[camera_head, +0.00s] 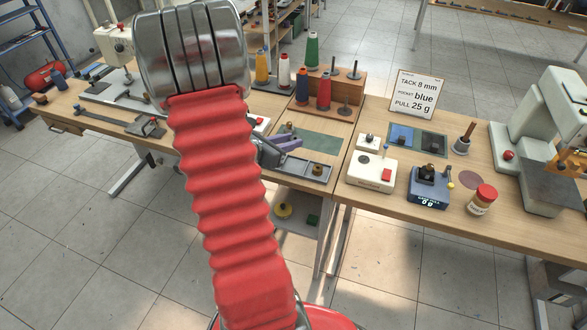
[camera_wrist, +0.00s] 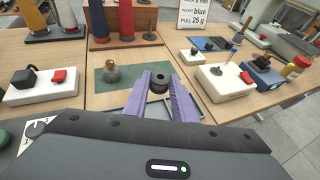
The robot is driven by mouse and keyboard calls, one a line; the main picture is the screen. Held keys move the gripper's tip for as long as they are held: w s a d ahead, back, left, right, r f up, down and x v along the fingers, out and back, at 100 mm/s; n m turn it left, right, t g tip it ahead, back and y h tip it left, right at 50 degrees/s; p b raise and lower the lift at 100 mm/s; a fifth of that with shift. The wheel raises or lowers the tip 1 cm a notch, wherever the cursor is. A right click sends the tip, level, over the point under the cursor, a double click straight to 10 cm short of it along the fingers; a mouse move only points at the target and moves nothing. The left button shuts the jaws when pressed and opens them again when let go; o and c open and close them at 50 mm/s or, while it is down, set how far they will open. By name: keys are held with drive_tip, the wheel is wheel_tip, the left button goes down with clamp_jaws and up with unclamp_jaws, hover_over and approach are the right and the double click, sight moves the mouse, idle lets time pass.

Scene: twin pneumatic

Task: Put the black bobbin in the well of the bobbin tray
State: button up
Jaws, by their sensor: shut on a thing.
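My gripper (camera_wrist: 160,84) has two purple fingers, shut on the black bobbin (camera_wrist: 158,82), a small dark ring with a hole in its top. It is held upright between the fingertips, above the bench. In the head view the purple fingers (camera_head: 287,142) reach right from behind my red arm sleeve; the bobbin is not clear there. In the wrist view the tray (camera_wrist: 207,114) is mostly hidden behind the fingers.
A green mat (camera_head: 320,146) lies behind the tray, with a small brass-coloured item (camera_wrist: 110,72) on it. A thread stand (camera_head: 345,97) with red and green cones stands behind. To the right are a white switch box (camera_head: 372,173), a blue gauge (camera_head: 430,188) and a red-capped jar (camera_head: 482,199).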

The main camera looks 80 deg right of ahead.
hover_over(287, 172)
drive_tip(key=d, duration=0.2)
drive_tip(key=shift+s+a+f, duration=0.1)
drive_tip(key=shift+s+f, duration=0.05)
drive_tip(key=shift+f, duration=1.35)
drive_tip(key=shift+s+f, duration=0.1)
drive_tip(key=shift+f, duration=1.35)
drive_tip(key=shift+f, duration=2.1)
drive_tip(key=o, duration=0.7)
drive_tip(key=shift+o, duration=0.2)
drive_tip(key=shift+w+a+r, duration=0.25)
drive_tip(key=shift+w+a, duration=0.1)
drive_tip(key=shift+a, duration=0.1)
drive_tip(key=v, duration=1)
drive_tip(key=shift+a+r, duration=0.25)
drive_tip(key=shift+a, duration=0.1)
